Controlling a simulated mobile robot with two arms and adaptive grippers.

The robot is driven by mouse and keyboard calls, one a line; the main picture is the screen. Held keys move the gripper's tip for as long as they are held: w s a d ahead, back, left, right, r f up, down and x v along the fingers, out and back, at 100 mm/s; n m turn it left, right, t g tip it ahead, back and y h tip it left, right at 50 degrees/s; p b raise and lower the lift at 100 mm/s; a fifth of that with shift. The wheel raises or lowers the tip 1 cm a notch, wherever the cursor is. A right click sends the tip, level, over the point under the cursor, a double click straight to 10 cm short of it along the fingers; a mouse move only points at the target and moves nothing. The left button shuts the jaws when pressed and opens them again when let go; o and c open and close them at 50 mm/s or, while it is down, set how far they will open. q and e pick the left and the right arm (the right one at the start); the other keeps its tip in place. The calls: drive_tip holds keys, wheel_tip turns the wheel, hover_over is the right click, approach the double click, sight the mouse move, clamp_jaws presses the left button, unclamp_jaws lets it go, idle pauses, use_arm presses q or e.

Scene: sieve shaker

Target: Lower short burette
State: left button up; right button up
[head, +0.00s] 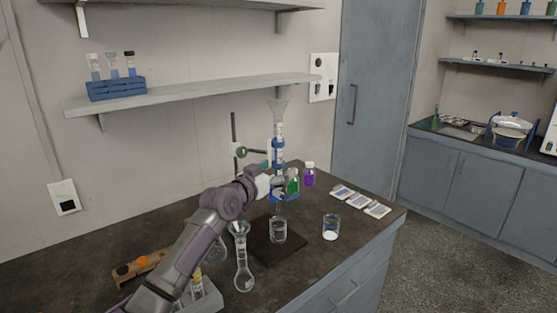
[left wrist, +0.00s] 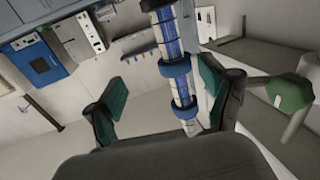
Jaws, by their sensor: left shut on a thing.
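The short burette (head: 279,130) stands upright in the head view, with a flared top and blue bands. My left gripper (head: 272,186) is at its lower part and shut on it; the fingertips are small and partly hidden there. In the left wrist view the burette (left wrist: 168,35), with blue bands and markings, runs between the fingers of the gripper (left wrist: 163,98). The stand's rod (head: 233,127) rises behind, with a green knob (head: 241,152) that also shows in the wrist view (left wrist: 290,92). A glass vessel of clear liquid (head: 278,232) stands below the burette on a dark base plate (head: 268,254).
A beaker with white content (head: 330,230) stands right of the plate, and a flask with a funnel (head: 243,270) stands left of it. Green (head: 292,182) and purple (head: 309,176) bottles are close behind. Several white packets (head: 359,201) lie near the right edge. A wall shelf (head: 190,95) is above.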

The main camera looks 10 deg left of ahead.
use_arm(q)
drive_tip(key=v, duration=0.1)
drive_tip(key=p+v, duration=0.1)
drive_tip(key=v, duration=0.1)
drive_tip(key=shift+r, duration=0.25)
drive_tip(key=c, duration=0.4)
drive_tip(key=s+a+r+p, duration=0.1)
drive_tip(key=r+p, duration=0.1)
drive_tip(key=s+r+p, duration=0.2)
drive_tip(key=p, duration=0.1)
drive_tip(key=s+a+r+p, duration=0.1)
drive_tip(key=s+r+p, duration=0.1)
drive_tip(key=r+p, duration=0.1)
drive_tip(key=shift+a, duration=0.35)
drive_tip(key=shift+c, duration=0.2)
drive_tip(key=shift+f, duration=0.15)
